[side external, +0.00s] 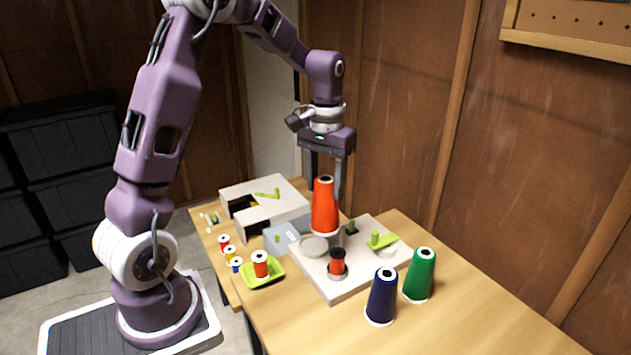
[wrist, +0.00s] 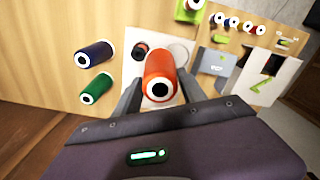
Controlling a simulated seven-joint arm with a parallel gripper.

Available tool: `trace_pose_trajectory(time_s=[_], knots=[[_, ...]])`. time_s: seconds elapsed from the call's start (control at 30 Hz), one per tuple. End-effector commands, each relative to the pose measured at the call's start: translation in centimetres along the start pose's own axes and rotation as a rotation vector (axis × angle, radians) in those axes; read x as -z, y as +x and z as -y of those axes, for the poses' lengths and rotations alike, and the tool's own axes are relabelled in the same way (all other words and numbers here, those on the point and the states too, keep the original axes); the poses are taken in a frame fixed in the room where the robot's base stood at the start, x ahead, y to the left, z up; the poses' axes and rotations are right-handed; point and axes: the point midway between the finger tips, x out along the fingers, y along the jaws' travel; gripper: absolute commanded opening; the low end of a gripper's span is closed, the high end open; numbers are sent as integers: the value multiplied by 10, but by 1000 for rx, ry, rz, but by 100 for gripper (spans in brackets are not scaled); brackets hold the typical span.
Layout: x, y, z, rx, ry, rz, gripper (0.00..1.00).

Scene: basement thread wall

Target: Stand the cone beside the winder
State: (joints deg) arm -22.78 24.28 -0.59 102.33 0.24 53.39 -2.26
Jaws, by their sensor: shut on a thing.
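The orange-red cone (side external: 325,205) is upright between the fingers of my gripper (side external: 327,180), which is shut on it. In the side view it appears above the back part of the winder's pale base; I cannot tell whether its bottom touches anything. In the wrist view the cone (wrist: 160,75) shows its narrow top with a dark hole, between the two fingers (wrist: 160,92). The winder (side external: 345,285) is a pale flat board with a round grey disc, a small red-orange spool in a holder and a green lever. The wrist view shows part of the winder (wrist: 131,70).
A navy cone (side external: 382,297) and a green cone (side external: 420,275) stand right of the winder. A green tray (side external: 263,273) with a red spool and several small spools are at left. A pale box-like unit (side external: 265,200) stands behind. The table's right front is clear.

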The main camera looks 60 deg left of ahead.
Motion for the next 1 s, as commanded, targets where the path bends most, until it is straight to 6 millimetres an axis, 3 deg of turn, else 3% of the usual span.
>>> trace_pose_trajectory(time_s=[0.3, 0.43, 0.7, 1.0], knots=[[-68, -1, -82, -1, 222, 0, 16], [-99, 0, -106, 0, 308, 1, 16], [-149, 2, -132, 0, 435, 2, 16], [-147, 55, -130, 2, 427, 5, 16]])
